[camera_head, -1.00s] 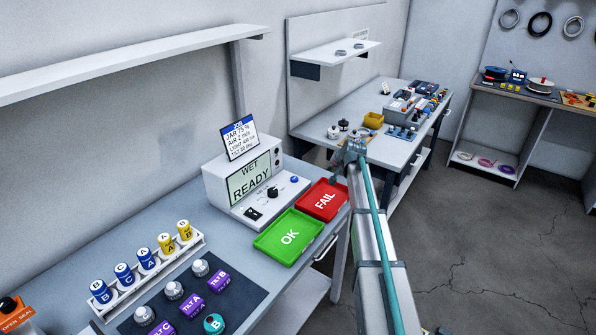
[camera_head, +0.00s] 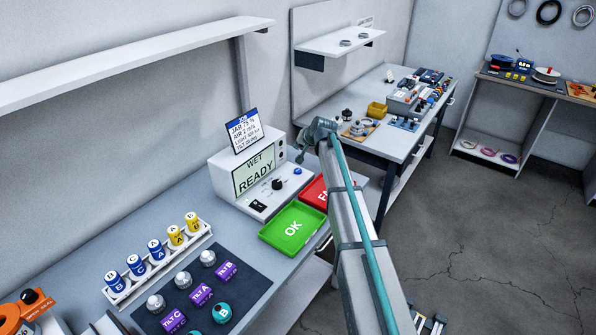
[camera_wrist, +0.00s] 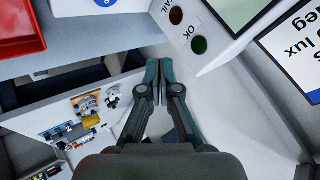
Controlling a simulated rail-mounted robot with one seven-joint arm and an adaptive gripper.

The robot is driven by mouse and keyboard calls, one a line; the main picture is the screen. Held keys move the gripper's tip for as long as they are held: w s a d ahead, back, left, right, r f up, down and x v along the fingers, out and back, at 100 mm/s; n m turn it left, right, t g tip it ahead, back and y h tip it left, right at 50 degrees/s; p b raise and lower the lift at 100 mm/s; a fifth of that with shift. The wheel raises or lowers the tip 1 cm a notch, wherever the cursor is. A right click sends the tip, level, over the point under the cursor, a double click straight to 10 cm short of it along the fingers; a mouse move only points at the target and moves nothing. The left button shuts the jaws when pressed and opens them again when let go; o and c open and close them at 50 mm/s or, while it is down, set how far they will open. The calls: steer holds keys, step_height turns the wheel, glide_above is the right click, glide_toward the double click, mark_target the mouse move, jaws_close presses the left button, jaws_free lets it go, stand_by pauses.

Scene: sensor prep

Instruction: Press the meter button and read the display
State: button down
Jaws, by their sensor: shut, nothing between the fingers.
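The white meter (camera_head: 222,180) stands on the near bench, its display (camera_head: 256,171) reading "WET READY". A blue button (camera_head: 297,171) and a black knob (camera_head: 277,184) sit on its lower front panel. In the wrist view, part of the blue button (camera_wrist: 104,2) shows at the top edge. My gripper (camera_wrist: 160,64) is shut and empty, pointing down beside the meter's end with the red lamp (camera_wrist: 176,15) and the green lamp (camera_wrist: 200,45). In the head view my wrist is right of the meter, apart from the button; the fingertips are hard to make out.
A green OK tray (camera_head: 270,238) and a red FAIL tray (camera_head: 308,192) lie before the meter; my arm partly covers the red one. A job card (camera_head: 243,131) stands on the meter. A vial rack (camera_head: 112,296) and dark mat (camera_head: 258,283) are at left.

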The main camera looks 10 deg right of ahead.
steer(key=shift+f, duration=0.1)
steer(key=b, duration=0.3)
glide_above(299, 171)
step_height(299, 171, down, 7)
steer(key=shift+f, duration=0.8)
steer(key=shift+f+b, duration=0.15)
steer(key=shift+b, duration=0.2)
stand_by(0.6)
steer(key=shift+f, duration=0.3)
steer(key=shift+f+b, duration=0.45)
steer(key=shift+b, duration=0.2)
stand_by(0.5)
steer(key=shift+r, duration=0.1)
stand_by(0.3)
steer(key=shift+r, duration=0.8)
steer(key=shift+p, duration=0.3)
